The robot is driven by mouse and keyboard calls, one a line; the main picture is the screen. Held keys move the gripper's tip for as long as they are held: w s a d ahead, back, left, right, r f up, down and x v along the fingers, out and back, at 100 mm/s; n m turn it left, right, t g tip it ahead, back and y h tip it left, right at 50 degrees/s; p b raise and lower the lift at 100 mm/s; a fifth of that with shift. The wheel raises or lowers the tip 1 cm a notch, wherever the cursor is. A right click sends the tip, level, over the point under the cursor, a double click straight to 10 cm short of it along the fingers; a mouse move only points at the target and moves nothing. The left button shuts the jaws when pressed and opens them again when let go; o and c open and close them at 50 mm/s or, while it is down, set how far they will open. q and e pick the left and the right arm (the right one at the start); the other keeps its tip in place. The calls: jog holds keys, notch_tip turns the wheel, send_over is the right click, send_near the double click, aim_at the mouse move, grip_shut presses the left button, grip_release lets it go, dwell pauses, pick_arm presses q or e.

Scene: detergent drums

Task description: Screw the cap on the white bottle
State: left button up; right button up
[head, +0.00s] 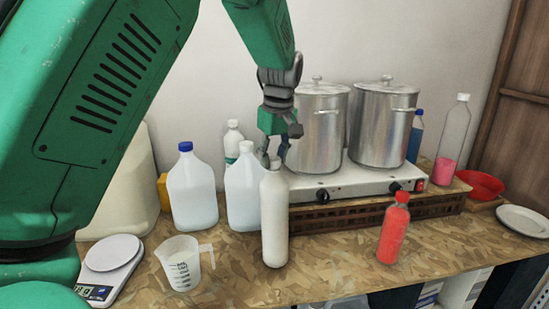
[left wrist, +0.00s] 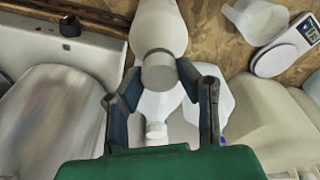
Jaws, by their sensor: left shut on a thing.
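The white bottle (head: 274,222) stands upright near the front of the wooden worktop. It also shows in the left wrist view (left wrist: 158,28), seen from above. A pale grey-white cap (left wrist: 159,72) sits at the bottle's mouth. I cannot tell whether it is threaded on. My left gripper (head: 276,157) points down over the bottle top, with its fingers shut on the cap. In the left wrist view the two dark fingers (left wrist: 158,80) reach to either side of the cap. My right gripper is in neither view.
A white-capped jug (head: 242,192) stands close behind the bottle, with a blue-capped jug (head: 192,190) left of it. A measuring cup (head: 180,266) and scale (head: 112,254) are at left. A red bottle (head: 393,232) and a stove (head: 350,180) with steel pots (head: 318,125) are at right.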

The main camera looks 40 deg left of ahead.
pick_arm(q)
jog(key=shift+f, duration=0.1)
jog(key=m, duration=0.4)
jog(key=shift+d+t, duration=0.2)
jog(key=shift+t, duration=0.2)
jog(key=shift+s+a+m+h, duration=0.1)
jog(key=shift+a+m+h, duration=0.2)
jog(key=shift+m, duration=0.5)
jog(key=shift+d, duration=0.1)
jog(key=m, duration=0.4)
jog(key=shift+d+h, duration=0.25)
jog(key=shift+h, duration=0.05)
jog(key=shift+a+m+t, duration=0.1)
jog(key=shift+m+t, duration=0.2)
jog(key=shift+m, duration=0.6)
jog(key=shift+a+f, duration=0.1)
jog(key=shift+a, duration=0.1)
